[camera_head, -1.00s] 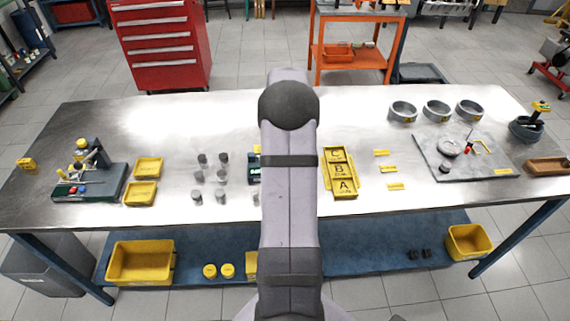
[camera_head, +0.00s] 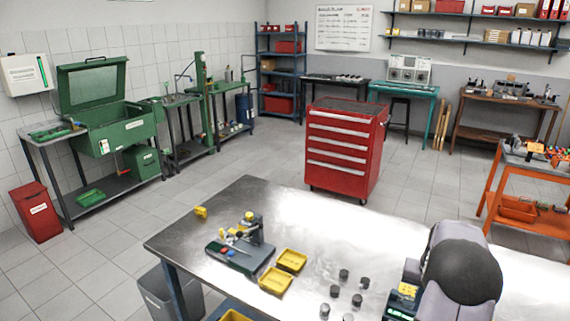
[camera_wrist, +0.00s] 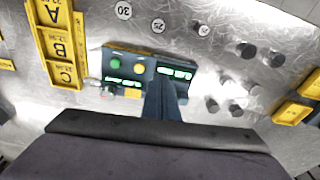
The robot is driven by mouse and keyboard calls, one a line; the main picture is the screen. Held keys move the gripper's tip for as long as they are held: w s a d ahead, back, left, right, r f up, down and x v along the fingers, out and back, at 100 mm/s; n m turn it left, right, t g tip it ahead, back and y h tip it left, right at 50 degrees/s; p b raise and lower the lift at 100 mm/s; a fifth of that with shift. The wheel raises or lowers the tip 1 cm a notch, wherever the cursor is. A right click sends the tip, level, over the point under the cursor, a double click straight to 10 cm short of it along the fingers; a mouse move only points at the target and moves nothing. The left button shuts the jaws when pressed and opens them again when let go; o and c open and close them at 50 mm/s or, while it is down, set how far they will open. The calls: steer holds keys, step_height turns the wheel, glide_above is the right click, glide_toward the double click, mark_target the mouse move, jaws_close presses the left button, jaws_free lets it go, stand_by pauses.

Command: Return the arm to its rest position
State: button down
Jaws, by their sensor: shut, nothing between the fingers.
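My arm (camera_head: 462,272) rises at the lower right of the head view, its rounded dark joint over the steel bench. My gripper is hidden in that view. In the wrist view my gripper (camera_wrist: 162,88) shows as dark narrow fingers, shut and empty. Behind them is a dark device (camera_wrist: 118,58) with green and yellow buttons and lit green displays. I cannot tell the gap between the fingers and the device. Part of this device (camera_head: 402,300) also shows beside my arm in the head view.
The steel bench (camera_head: 335,240) holds yellow trays (camera_head: 291,260), several small dark cylinders (camera_head: 344,274) and a green-based fixture (camera_head: 236,256). In the wrist view, a yellow A-B-C tray (camera_wrist: 66,76) lies left. A red tool cabinet (camera_head: 343,150) stands behind the bench.

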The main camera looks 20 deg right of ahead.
steer(key=s+a+r+n, duration=0.1)
steer(key=a+n, duration=0.1)
steer(key=a, duration=0.8)
steer(key=a+r+n, duration=0.2)
steer(key=a, duration=0.9)
steer(key=s+a+f+n+g+y, duration=0.1)
steer(key=s+a+n, duration=0.3)
steer(key=s+a, duration=0.9)
steer(key=shift+s+a+f, duration=0.25)
steer(key=shift+s+a, duration=0.05)
steer(key=shift+a, duration=0.35)
step_height(320, 180, down, 14)
steer(key=b, duration=1.3)
steer(key=shift+r+b, duration=0.25)
steer(key=shift+b, duration=0.05)
